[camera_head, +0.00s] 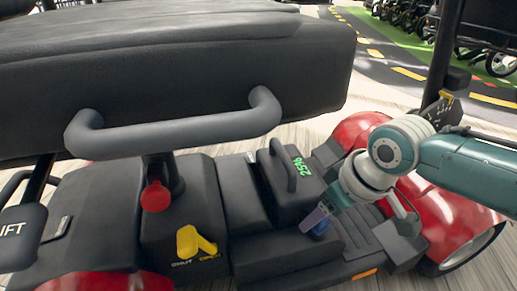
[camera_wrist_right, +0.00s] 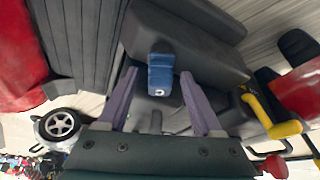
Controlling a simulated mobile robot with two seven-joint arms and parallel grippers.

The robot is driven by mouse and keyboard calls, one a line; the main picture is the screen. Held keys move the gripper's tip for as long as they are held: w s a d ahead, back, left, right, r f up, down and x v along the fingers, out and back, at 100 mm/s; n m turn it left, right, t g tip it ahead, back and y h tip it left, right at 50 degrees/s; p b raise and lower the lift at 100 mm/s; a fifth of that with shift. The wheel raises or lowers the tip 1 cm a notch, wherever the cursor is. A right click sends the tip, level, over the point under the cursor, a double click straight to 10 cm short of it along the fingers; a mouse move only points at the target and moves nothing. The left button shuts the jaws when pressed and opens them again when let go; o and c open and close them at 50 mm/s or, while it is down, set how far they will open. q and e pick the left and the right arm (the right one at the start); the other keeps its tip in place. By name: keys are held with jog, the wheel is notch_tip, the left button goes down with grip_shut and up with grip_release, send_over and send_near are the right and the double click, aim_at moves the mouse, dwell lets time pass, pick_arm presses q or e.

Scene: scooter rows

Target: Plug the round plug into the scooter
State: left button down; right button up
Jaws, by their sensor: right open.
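The scooter (camera_head: 190,190) fills most of the head view, with a black seat and red fenders. A small blue piece (camera_head: 321,229) sits on its dark floor part, beside a black handled box (camera_head: 283,180) with green "25%" digits. The right wrist view shows this blue piece (camera_wrist_right: 161,72) as a short block with a small round mark on its end; I cannot tell if it is the round plug. My right gripper (camera_head: 314,219) is at it, its open purple fingers on either side of it. I cannot tell if they touch it. My left gripper is out of view.
A yellow lever (camera_head: 194,242) and a red knob (camera_head: 155,196) stand left of the box. The grey seat handle (camera_head: 175,130) overhangs this area. The right red fender (camera_head: 450,215) is close under my right arm. Other wheeled vehicles (camera_head: 405,14) stand far back.

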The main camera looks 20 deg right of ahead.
jog(key=p+v, duration=0.9)
jog(key=v, duration=0.1)
dwell(0.4)
